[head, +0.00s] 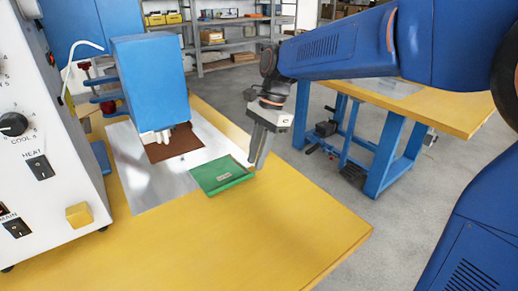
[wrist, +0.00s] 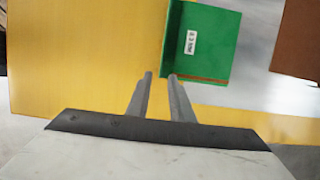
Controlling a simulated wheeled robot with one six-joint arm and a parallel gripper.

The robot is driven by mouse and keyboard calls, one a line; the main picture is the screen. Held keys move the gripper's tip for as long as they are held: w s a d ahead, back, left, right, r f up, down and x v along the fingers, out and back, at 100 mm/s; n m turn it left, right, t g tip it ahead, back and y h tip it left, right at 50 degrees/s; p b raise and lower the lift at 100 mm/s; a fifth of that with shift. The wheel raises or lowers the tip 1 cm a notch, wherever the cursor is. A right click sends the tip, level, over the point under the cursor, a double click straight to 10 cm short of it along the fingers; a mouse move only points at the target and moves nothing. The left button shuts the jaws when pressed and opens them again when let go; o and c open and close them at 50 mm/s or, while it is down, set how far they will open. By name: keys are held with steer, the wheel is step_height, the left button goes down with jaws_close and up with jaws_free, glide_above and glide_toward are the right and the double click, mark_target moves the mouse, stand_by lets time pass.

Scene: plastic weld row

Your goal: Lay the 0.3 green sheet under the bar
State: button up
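The green sheet (head: 222,174) lies flat at the right edge of the metal plate (head: 150,194), partly over the yellow table. It has a small white label, too small to read surely, and a raised strip along one side. It also shows in the wrist view (wrist: 212,55). The bar (head: 155,137) is under the blue press head (head: 150,80), above a brown sheet (head: 174,143). My gripper (head: 255,167) points down at the green sheet's right corner. In the wrist view its fingers (wrist: 160,76) stand apart, with table and the sheet's edge showing between the tips.
The white control box (head: 45,130) with knobs and switches stands left of the plate. The yellow table (head: 270,230) is clear in front and to the right of the green sheet. A second yellow-topped bench (head: 440,110) with blue legs stands behind right, across a floor gap.

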steer(key=shift+x, duration=1.8)
steer(key=shift+c, duration=0.3)
jaws_close()
steer(key=shift+r, duration=0.6)
